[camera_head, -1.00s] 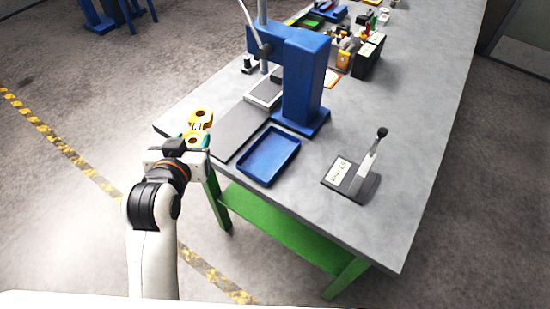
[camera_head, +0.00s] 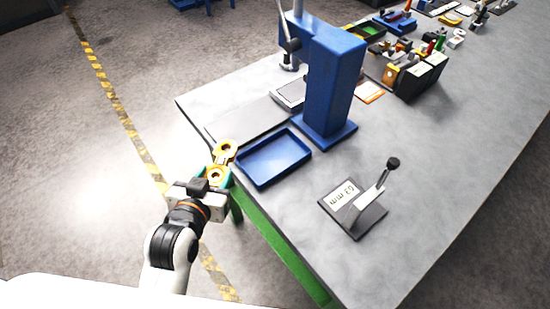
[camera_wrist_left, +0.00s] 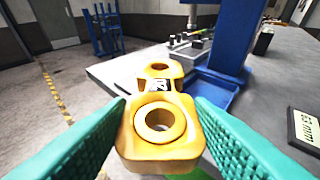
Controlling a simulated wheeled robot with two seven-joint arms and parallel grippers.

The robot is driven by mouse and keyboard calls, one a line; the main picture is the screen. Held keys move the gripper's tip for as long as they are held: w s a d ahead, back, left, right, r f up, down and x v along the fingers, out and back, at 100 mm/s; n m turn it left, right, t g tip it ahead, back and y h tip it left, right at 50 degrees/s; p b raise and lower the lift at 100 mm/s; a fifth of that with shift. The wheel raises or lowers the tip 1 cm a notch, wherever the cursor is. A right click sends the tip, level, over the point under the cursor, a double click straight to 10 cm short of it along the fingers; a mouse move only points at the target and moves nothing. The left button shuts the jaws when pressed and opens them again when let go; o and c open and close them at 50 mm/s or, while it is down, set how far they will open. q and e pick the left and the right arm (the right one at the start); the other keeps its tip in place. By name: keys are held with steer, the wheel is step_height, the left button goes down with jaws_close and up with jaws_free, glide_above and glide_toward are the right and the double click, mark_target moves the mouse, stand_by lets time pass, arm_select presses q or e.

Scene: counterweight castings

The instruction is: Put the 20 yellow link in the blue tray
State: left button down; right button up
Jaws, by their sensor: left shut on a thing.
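The yellow link (camera_head: 224,154) has a ring at each end. My left gripper (camera_head: 217,177) is shut on its near end, at the left edge of the table. In the left wrist view, the link (camera_wrist_left: 160,150) sits between the green finger pads (camera_wrist_left: 160,135), with a dark marking on its middle that is too small to read. The blue tray (camera_head: 302,153) lies empty on the table, just right of the link; part of it also shows in the left wrist view (camera_wrist_left: 222,84). My right gripper is not in view.
A blue press (camera_head: 335,85) stands behind the tray. A lever stand with a "63 mm" label (camera_head: 352,208) is to the right. A grey mat (camera_head: 245,115) lies left of the press. Black boxes (camera_head: 420,78) and small parts stand farther back.

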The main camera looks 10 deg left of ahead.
arm_select(q)
steer(key=w+d+f+m+h+b, duration=0.1)
steer(key=w+d+f+m+h, duration=0.1)
steer(key=d+f, duration=0.1)
steer(key=r+m+g+h, duration=0.2)
steer(key=m+g+h, duration=0.2)
steer(key=m+h, duration=0.25)
glide_above(260, 168)
step_height(260, 168, down, 5)
steer(key=shift+f, duration=2.4)
steer(key=shift+f, duration=0.1)
steer(key=c, duration=0.7)
jaws_free()
